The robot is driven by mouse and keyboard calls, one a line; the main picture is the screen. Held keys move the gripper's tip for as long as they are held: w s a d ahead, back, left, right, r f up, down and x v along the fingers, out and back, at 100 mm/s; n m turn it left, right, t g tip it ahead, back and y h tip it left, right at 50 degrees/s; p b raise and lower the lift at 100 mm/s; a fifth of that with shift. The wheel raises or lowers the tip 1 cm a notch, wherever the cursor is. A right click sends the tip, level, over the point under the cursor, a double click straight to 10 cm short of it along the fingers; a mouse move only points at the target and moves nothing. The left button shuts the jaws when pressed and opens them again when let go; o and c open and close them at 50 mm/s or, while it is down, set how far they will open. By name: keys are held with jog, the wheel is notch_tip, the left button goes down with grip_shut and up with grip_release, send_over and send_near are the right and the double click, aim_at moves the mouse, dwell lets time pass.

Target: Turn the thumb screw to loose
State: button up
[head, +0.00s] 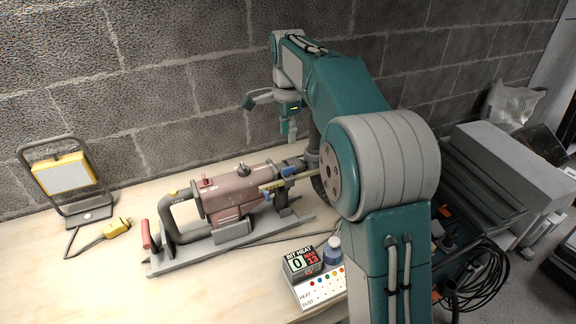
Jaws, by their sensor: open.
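A dull red core-drill-like machine (235,190) with a dark loop handle (182,215) lies on a grey base plate (160,264) on the bench. A yellow rod (272,185) runs along its right end. Blue parts sit there, one on top (289,171) and one lower (267,197); one looks like the thumb screw, but I cannot tell which, nor how far it is turned. My gripper (271,120) is open and empty, above the machine's right end and apart from it. One finger reaches left, the other points down.
A yellow work lamp (66,174) with a yellow plug (116,228) stands at the left. A block wall is behind. Black cable (478,275) and grey bins are at the right.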

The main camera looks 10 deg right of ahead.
aim_at(288, 170)
notch_tip(288, 170, down, 10)
jog(key=shift+f, duration=0.25)
dwell(0.3)
grip_shut()
